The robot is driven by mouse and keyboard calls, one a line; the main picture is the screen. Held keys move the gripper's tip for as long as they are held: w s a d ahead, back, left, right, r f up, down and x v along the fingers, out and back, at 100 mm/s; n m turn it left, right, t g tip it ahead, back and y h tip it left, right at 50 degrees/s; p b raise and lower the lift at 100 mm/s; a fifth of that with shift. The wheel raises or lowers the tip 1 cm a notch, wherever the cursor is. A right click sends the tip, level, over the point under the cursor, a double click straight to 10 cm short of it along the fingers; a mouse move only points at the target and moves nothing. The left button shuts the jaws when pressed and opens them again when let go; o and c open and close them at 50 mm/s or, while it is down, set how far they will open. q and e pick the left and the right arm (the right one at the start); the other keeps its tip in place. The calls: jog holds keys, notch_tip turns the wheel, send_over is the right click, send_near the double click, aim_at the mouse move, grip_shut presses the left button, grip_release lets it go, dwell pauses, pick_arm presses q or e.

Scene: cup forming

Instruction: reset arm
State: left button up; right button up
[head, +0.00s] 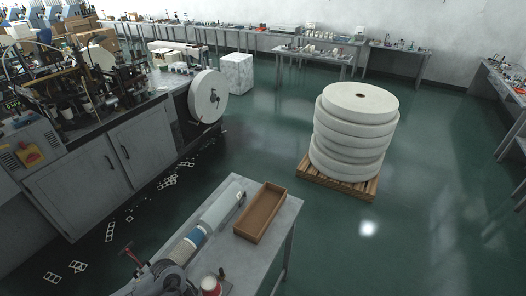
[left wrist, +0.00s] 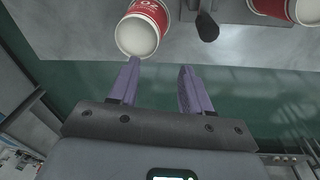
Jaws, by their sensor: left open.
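My left gripper (left wrist: 159,66) shows in the left wrist view with its two purple fingers apart and nothing between them. A red and white paper cup (left wrist: 142,30) lies just beyond the left fingertip, its pale round end facing the camera; I cannot tell whether they touch. More red and white cups (left wrist: 285,10) are at the upper right, partly cut off by the frame. In the head view a red and white cup (head: 210,286) is at the bottom edge. No gripper can be made out in the head view.
A grey table (head: 285,222) bears a brown wooden tray (head: 262,212) and a long tube-like stack (head: 222,207). A dark knob-like rod (left wrist: 206,27) stands near the cups. A forming machine (head: 75,75) is at left. Large white rolls (head: 355,125) sit on a pallet (head: 318,180).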

pick_arm(q)
jog(key=s+d+f+g+h, duration=0.25)
jog(key=s+d+f, duration=0.25)
jog(key=s+d, duration=0.75)
jog(key=s+d+r+n+t+h, duration=0.2)
jog(key=s+d+n, duration=0.1)
jog(key=d, duration=0.3)
jog(key=s+d+r+n+t+h, duration=0.1)
jog(key=s+d+r+n+h, duration=0.15)
jog(key=d, duration=0.45)
jog(key=w+a+r+n+t+y, duration=0.2)
jog(key=w+a+r+n+t, duration=0.4)
jog(key=n, duration=0.3)
jog(key=a+r+n+y, duration=0.2)
jog(key=a+r+n, duration=0.1)
jog(key=a, duration=0.6)
jog(key=a+r+n+g+y, duration=0.1)
jog(key=a+r+n+y, duration=0.2)
jog(key=a, duration=0.7)
jog(key=shift+r+n, duration=0.5)
jog(key=shift+n, duration=0.85)
